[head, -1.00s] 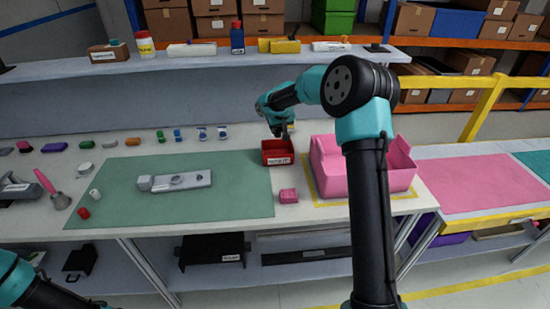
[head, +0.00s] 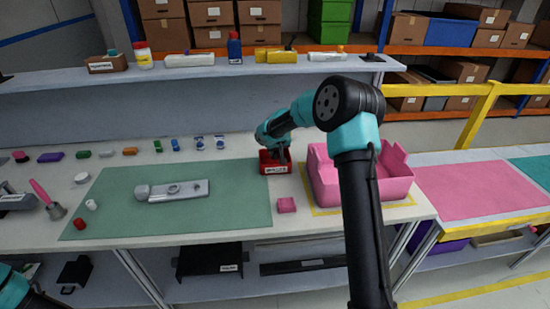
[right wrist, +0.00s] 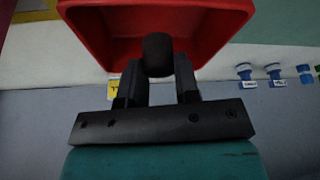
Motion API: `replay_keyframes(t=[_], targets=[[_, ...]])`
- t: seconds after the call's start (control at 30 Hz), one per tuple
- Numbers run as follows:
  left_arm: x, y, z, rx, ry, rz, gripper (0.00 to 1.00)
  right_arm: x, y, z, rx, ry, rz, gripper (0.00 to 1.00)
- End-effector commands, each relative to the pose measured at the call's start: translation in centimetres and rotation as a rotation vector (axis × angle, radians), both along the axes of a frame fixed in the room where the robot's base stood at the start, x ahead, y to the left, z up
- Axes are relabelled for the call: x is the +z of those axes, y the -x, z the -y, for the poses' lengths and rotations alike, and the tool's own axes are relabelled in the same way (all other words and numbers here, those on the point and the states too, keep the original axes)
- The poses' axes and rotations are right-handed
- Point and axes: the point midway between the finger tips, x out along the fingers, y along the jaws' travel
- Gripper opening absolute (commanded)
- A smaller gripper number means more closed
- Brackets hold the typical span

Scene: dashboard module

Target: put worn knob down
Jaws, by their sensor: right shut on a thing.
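The worn knob (right wrist: 157,55) is a dark, rounded cylinder between the fingertips of my right gripper (right wrist: 156,78) in the right wrist view. The right gripper is shut on it. The red bin (right wrist: 95,22) opens around the knob in that view, with the knob at or just inside its near rim. In the head view the red bin (head: 277,169) stands at the back edge of the green mat, and my right gripper (head: 278,154) points down into it. The knob is hidden there. My left gripper is out of the picture; only part of its arm shows at bottom left.
A pink open crate (head: 375,185) stands close to the right of the bin, with a small pink block (head: 286,205) in front. A grey dashboard module (head: 178,191) lies on the green mat (head: 220,220). Several small coloured parts line the bench's back.

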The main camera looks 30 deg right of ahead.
Motion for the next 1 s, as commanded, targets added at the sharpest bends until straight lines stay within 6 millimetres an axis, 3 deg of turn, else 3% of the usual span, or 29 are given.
replay_keyframes(t=[0.3,0.97,1.0], targets=[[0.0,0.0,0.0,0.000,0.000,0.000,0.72,-3.5,0.1,0.0,0.000,0.000,-0.003,0.07],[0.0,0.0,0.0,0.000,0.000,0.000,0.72,-4.5,0.0,0.0,0.000,0.000,-0.002,0.07],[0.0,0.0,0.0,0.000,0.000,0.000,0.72,-4.4,0.0,0.0,0.000,0.000,-0.001,0.32]])
